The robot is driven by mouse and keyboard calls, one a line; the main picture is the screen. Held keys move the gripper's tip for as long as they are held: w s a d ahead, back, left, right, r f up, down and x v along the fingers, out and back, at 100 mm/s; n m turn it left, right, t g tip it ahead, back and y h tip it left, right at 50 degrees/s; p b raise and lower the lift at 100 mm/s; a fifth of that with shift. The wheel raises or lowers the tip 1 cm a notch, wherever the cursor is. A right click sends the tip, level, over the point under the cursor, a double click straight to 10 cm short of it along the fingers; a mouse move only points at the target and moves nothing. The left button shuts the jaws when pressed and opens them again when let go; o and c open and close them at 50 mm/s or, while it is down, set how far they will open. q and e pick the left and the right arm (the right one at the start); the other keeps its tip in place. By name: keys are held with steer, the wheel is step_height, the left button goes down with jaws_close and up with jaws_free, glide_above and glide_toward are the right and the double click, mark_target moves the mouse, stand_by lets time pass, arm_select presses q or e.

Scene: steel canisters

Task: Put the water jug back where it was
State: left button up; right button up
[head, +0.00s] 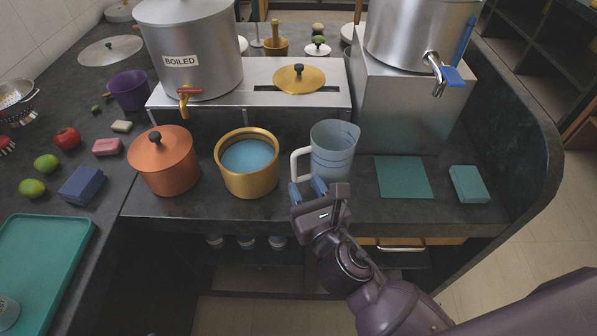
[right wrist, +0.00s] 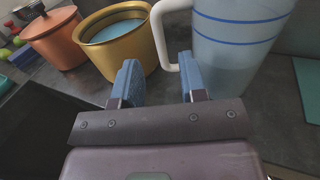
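The water jug (head: 337,150) is a clear bluish jug with blue lines and a white handle on its left. It stands upright on the dark counter, between the brass pot and the teal mat. It fills the upper right of the right wrist view (right wrist: 240,40). My right gripper (head: 308,190) is just in front of the jug's handle. In the right wrist view its blue fingers (right wrist: 160,82) are spread apart, and the white handle shows beyond them, nearer the right finger. Nothing is visibly clamped. My left gripper is not in view.
The brass pot (head: 248,183) holds blue liquid, with a copper lidded pot (head: 163,168) to its left. The teal mat (head: 403,190) is bare, beside a teal block (head: 468,184). Behind stand a steel canister marked BOILED (head: 200,45) and another tapped canister (head: 405,35).

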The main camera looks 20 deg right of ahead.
steer(key=shift+s, duration=2.65)
steer(key=s+d+f+m+g+h, duration=0.1)
steer(key=s+d+f+m+g, duration=0.2)
steer(key=m, duration=1.5)
steer(key=s+d+f+m+g, duration=0.4)
steer(key=s+d+f+m, duration=0.4)
steer(key=d+f+m, duration=0.4)
step_height(320, 180, down, 3)
steer(key=m, duration=0.6)
steer(key=shift+d+h, duration=0.4)
steer(key=shift+s+r+p, duration=0.1)
steer(key=shift+r+p, duration=0.55)
steer(key=shift+p, duration=0.25)
